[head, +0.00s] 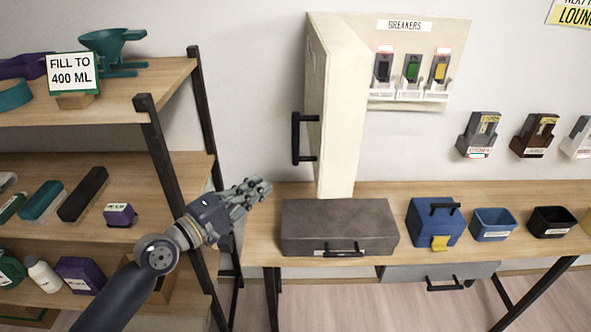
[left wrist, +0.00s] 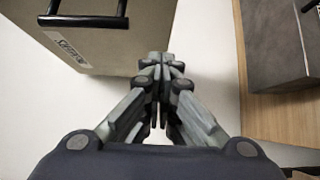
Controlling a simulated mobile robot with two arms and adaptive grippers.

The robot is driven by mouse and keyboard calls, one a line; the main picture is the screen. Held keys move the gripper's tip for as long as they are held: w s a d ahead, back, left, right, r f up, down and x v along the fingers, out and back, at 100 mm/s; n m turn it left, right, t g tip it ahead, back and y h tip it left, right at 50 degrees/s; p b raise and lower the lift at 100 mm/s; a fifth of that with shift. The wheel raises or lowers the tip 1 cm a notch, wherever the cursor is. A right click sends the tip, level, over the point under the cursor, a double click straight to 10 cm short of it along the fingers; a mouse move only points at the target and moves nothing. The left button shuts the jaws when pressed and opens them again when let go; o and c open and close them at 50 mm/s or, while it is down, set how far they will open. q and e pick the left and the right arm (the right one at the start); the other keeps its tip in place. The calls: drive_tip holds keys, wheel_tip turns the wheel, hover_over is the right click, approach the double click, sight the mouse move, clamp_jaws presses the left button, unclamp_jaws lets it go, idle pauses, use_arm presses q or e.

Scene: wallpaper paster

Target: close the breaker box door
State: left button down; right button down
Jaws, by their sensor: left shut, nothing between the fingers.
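The breaker box (head: 417,50) is a cream panel on the wall labelled BREAKERS, with several switches. Its cream door (head: 338,100) stands open, swung out toward me from the box's left side. A black handle (head: 299,138) is on the door's left face. In the left wrist view the door (left wrist: 130,45) and its black handle (left wrist: 85,20) are at upper left. My left gripper (head: 262,188) is shut and empty, below and left of the door, apart from the handle. It also shows in the left wrist view (left wrist: 158,65). My right gripper is not in view.
A grey toolbox (head: 338,225) sits on the wooden table (head: 262,245) below the door, right of my left gripper. A blue box (head: 434,224) and small bins stand farther right. A loaded shelf (head: 170,185) with a black post is at left.

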use_arm(q)
drive_tip(key=p, duration=0.1)
approach(313, 163)
drive_tip(key=w, duration=0.3)
drive_tip(key=d+p, duration=0.2)
drive_tip(key=d, duration=0.1)
drive_tip(key=shift+r+p, duration=0.25)
drive_tip(key=shift+p, duration=0.1)
drive_tip(key=shift+f, duration=0.1)
